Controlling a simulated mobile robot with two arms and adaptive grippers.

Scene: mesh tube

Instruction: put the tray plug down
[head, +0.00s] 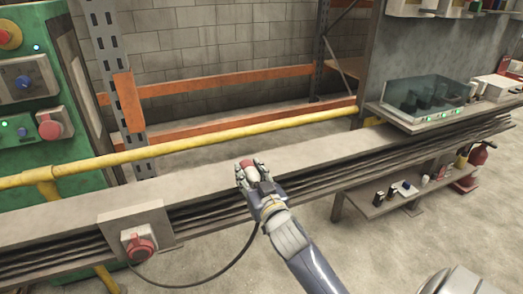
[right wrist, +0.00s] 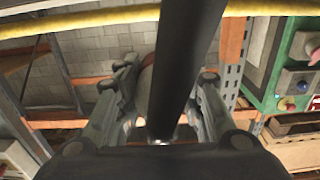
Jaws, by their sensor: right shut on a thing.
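My right gripper (head: 253,173) is shut on the tray plug (head: 265,187), which shows a reddish body between the fingers. The gripper is over the top of the long grey cable tray (head: 190,180); I cannot tell whether the plug touches it. A dark cable (head: 235,262) hangs from the gripper in a loop towards the socket box. In the right wrist view the fingers (right wrist: 160,105) flank the plug, and the thick black cable (right wrist: 188,60) hides much of it. My left gripper is in neither view.
A grey socket box (head: 120,222) with a red round fitting (head: 139,248) is on the tray's front at left. A yellow rail (head: 210,143) runs behind the tray. A green machine (head: 70,110) stands at left. A glass-sided case (head: 425,97) sits on the right shelf.

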